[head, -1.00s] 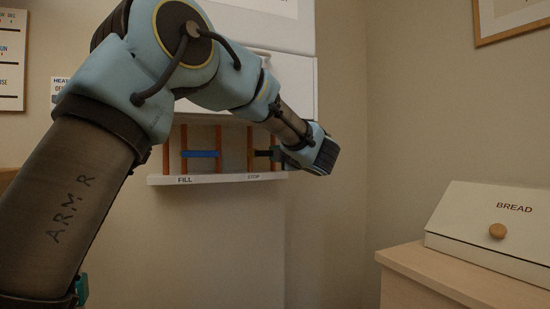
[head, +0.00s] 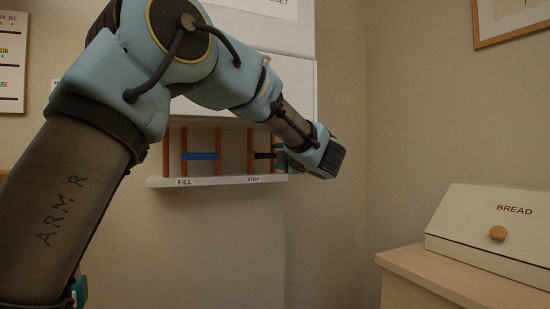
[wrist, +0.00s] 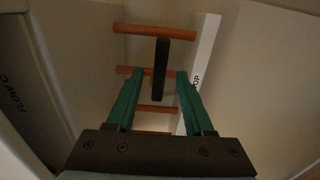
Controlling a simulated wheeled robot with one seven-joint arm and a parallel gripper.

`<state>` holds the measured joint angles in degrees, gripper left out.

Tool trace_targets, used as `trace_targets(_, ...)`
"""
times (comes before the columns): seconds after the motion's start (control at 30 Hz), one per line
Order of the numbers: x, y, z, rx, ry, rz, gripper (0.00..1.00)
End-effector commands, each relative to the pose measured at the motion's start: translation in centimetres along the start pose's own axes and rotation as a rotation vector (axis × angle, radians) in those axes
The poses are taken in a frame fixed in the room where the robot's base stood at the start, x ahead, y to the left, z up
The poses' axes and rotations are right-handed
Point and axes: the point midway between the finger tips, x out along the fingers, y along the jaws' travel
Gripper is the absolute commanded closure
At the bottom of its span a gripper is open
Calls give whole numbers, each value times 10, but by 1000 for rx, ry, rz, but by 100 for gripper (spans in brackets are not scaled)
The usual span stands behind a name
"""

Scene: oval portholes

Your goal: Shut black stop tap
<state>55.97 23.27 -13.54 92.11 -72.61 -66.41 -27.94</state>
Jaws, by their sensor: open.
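The black stop tap (head: 262,155) is a dark bar lying crosswise over the upright copper pipes above the word STOP. In the wrist view the black bar (wrist: 161,60) shows between my two green fingers, with a gap on each side. My gripper (wrist: 157,75) is open and holds nothing. In the head view my gripper (head: 280,158) is at the right side of the tap, its fingers partly hidden by my wrist. I cannot tell how deep the bar sits between the fingertips.
A blue tap (head: 201,156) lies crosswise on the pipes above FILL, to the left. A white ledge (head: 215,181) runs below the pipes and a white cabinet (head: 298,85) hangs above. A bread box (head: 490,240) stands on a wooden counter (head: 440,275) at the right.

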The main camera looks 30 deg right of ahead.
Motion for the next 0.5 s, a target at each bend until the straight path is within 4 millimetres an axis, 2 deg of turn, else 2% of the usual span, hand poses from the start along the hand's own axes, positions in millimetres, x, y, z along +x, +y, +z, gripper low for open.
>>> trace_targets(0.3, -63, 0, 0, -1, -2, 1, 48)
trace_targets(0.5, -85, 0, 0, -1, 0, 1, 48)
